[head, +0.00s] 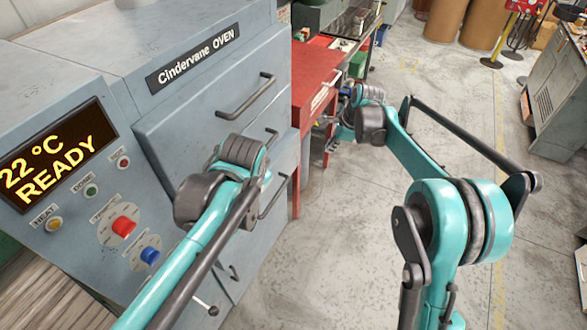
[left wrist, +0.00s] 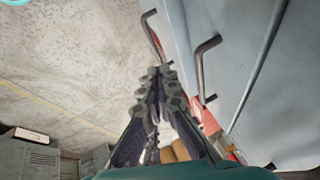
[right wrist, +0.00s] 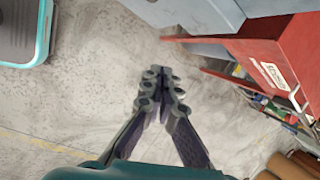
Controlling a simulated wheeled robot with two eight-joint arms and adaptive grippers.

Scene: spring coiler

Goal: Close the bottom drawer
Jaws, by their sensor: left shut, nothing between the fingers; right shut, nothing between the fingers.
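The grey-blue oven (head: 185,110) fills the left of the head view, with dark bar handles on its stacked front panels. The top handle (head: 246,95) is plain; a lower handle (head: 274,197) is partly behind my left arm. I cannot tell which panel is the bottom drawer or how far it is open. My left gripper (left wrist: 158,76) is shut and empty, with handles (left wrist: 205,65) beside it in the left wrist view; my arm hides it in the head view. My right gripper (right wrist: 160,76) is shut and empty, above the floor near the red cabinet (right wrist: 275,60).
The red cabinet (head: 312,80) stands just beyond the oven, with cluttered shelves behind it. A grey machine (head: 558,95) stands at the far right, and brown drums (head: 483,22) at the back. The concrete floor (head: 345,235) between is clear.

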